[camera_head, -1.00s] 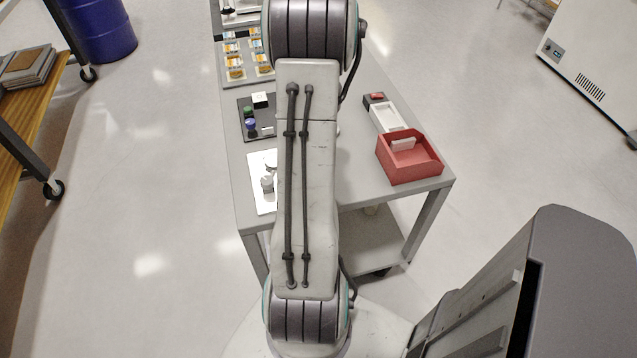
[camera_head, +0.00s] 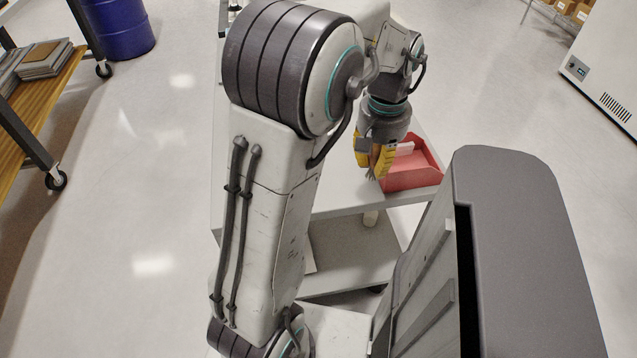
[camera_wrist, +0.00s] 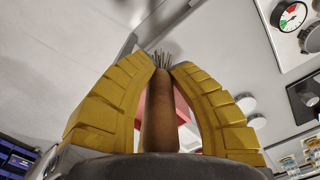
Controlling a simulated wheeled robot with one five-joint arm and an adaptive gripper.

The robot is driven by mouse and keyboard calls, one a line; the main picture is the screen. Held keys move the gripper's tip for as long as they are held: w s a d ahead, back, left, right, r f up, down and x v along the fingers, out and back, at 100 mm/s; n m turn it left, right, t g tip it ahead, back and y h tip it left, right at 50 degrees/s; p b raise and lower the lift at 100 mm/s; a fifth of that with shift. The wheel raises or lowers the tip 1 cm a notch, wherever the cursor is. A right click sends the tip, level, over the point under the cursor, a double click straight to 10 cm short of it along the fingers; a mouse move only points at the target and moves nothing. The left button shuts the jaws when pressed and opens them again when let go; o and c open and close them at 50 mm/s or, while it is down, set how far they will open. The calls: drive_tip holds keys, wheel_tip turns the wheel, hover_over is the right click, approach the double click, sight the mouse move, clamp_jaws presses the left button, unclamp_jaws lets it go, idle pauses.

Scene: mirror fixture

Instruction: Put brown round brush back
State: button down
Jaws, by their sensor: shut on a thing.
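My gripper (camera_head: 375,157) has yellow fingers and hangs by the left side of the red bin (camera_head: 415,178) on the cart, in the head view. In the wrist view the gripper (camera_wrist: 168,72) is shut on the brown round brush (camera_wrist: 159,115). Its brown handle runs between the fingers and its thin bristles stick out past the fingertips. In the head view the brush is mostly hidden by the fingers. A part of something red shows behind the fingers in the wrist view.
A pale block (camera_head: 404,148) shows at the red bin. The cart top (camera_head: 335,190) is bare in front of it. My arm hides the cart's left side. A round gauge (camera_wrist: 290,16) shows in the wrist view. A blue drum (camera_head: 120,28) stands at the far left.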

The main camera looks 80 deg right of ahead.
drive_tip(key=w+d+f+p, duration=0.1)
drive_tip(key=w+f, duration=0.1)
drive_tip(key=w, duration=0.1)
drive_tip(key=w+d+f+p, duration=0.1)
drive_tip(key=w+d+f, duration=0.1)
drive_tip(key=w, duration=0.1)
drive_tip(key=w+d+f+p, duration=0.2)
drive_tip(key=w+f, duration=0.1)
drive_tip(key=shift+w+d, duration=0.1)
drive_tip(key=shift+w, duration=0.3)
drive_tip(key=shift+f+p, duration=1.15)
drive_tip(key=shift+f, duration=0.9)
drive_tip(key=shift+f, duration=0.15)
drive_tip(key=c, duration=1.2)
unclamp_jaws()
drive_tip(key=shift+r, duration=0.2)
